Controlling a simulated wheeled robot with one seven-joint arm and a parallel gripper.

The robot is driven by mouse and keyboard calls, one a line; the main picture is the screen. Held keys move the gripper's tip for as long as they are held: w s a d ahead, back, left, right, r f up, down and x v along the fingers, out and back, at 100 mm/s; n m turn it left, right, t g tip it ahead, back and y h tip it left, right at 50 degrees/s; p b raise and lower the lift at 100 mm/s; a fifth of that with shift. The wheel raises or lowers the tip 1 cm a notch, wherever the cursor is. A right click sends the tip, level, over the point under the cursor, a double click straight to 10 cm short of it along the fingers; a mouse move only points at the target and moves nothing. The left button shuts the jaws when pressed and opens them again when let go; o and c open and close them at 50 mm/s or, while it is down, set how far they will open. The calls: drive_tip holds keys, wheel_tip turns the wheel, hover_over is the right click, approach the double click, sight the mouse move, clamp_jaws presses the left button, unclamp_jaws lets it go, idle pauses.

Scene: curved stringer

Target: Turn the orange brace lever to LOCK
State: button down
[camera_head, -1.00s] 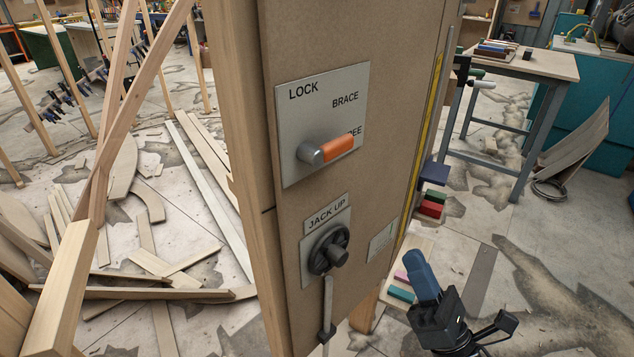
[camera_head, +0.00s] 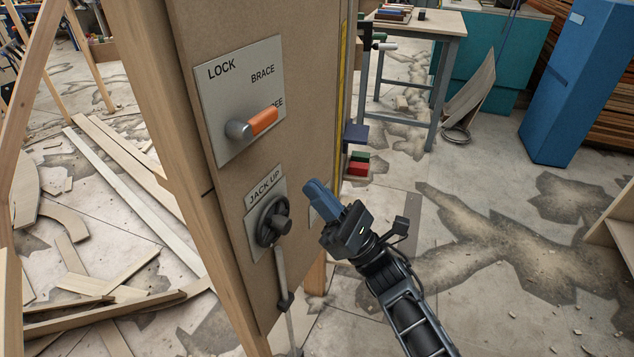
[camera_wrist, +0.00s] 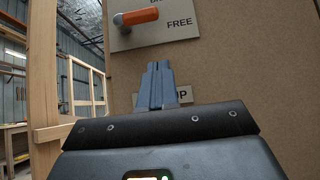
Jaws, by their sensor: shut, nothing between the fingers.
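The orange brace lever (camera_head: 262,120) sits on a grey plate (camera_head: 243,95) marked LOCK, BRACE and a partly covered FREE. It points right from its grey hub, with its handle over the start of the FREE label. In the wrist view the orange lever (camera_wrist: 139,16) is at the top, just left of FREE. My gripper (camera_head: 307,184) is below and right of the lever, apart from it, in front of the panel near the JACK UP knob. Its blue-grey fingers (camera_wrist: 157,66) are shut and empty, and they partly hide the JACK UP label in the wrist view.
A black JACK UP knob (camera_head: 272,221) with a grey rod hanging below it is on the same panel. Loose boards lie on the floor at left. A workbench (camera_head: 425,22) and a blue cabinet (camera_head: 580,85) stand behind at right. The floor right of my arm is mostly clear.

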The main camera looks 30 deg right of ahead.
sight(254, 122)
drive_tip(key=w+a+r+p, duration=0.2)
drive_tip(key=w+r+p, duration=0.2)
drive_tip(key=r, duration=0.5)
drive_tip(key=shift+w+a+r+p, duration=0.15)
drive_tip(key=shift+w+a+p, duration=0.15)
drive_tip(key=shift+p, duration=0.1)
drive_tip(key=shift+d+n+y+b, duration=0.1)
drive_tip(key=shift+n+y+b, duration=0.3)
drive_tip(key=shift+b, duration=0.1)
